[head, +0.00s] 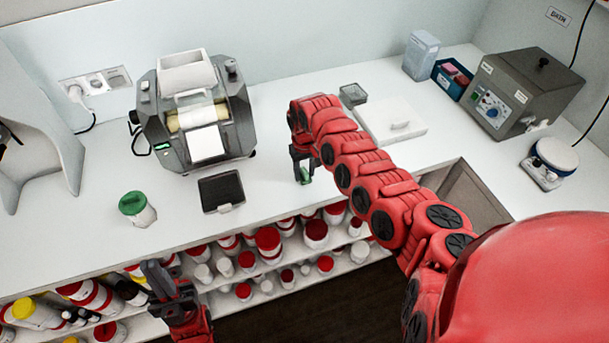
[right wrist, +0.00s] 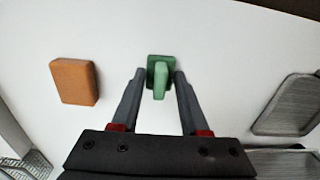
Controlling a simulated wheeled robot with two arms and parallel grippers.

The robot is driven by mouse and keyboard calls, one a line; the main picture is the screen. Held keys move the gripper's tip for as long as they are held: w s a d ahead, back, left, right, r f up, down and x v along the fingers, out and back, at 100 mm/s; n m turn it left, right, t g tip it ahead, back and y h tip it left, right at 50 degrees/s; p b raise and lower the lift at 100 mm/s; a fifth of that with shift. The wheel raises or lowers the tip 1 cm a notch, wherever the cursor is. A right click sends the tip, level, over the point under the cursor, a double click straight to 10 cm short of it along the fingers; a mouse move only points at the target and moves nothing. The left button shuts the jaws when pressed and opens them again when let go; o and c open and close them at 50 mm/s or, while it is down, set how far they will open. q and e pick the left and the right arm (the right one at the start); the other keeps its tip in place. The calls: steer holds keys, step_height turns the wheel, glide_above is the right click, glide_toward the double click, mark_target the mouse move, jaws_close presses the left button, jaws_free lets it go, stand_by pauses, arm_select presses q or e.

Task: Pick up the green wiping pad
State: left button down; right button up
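The green wiping pad (right wrist: 160,70) lies on the white counter in the right wrist view, with a raised green grip on top. My right gripper (right wrist: 159,76) is open, with one fingertip on each side of the pad's grip. The right fingertip overlaps the pad's edge in the picture; I cannot tell whether it touches. In the head view my right gripper (head: 303,170) points down at the counter's front part, and a bit of the green pad (head: 306,177) shows beside its fingers. My left gripper (head: 158,280) is low at the counter's front edge, away from the pad; its finger opening is unclear.
An orange block (right wrist: 75,82) lies left of the pad in the right wrist view, with a grey tray (right wrist: 288,104) to the right. In the head view, a black tray (head: 221,191), a green-lidded jar (head: 137,208) and a grey mill (head: 197,115) stand left of my right gripper.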

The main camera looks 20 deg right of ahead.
jaws_close()
steer(key=shift+r, duration=0.1)
steer(key=shift+r+b, duration=0.2)
steer(key=shift+b, duration=0.1)
step_height(320, 180, up, 2)
steer(key=shift+w+b, duration=0.1)
steer(key=shift+b, duration=0.9)
steer(key=s+a+b, duration=0.1)
steer(key=a, duration=0.1)
steer(key=s+a+r+b, duration=0.1)
steer(key=s+a, duration=0.1)
steer(key=shift+s, duration=0.25)
steer(key=shift+s+a+r+p, duration=0.2)
steer(key=shift+a+r+p, duration=0.2)
steer(key=shift+a, duration=0.3)
steer(key=s+a+p, duration=0.1)
steer(key=s+a, duration=0.1)
steer(key=s+a+p, duration=0.1)
steer(key=s+a, duration=0.1)
steer(key=s+a+p, duration=0.1)
steer(key=a+p, duration=0.1)
steer(key=shift+s+r, duration=0.3)
steer(key=shift+s, duration=0.1)
steer(key=shift+s+a, duration=0.35)
steer(key=shift+a, duration=0.1)
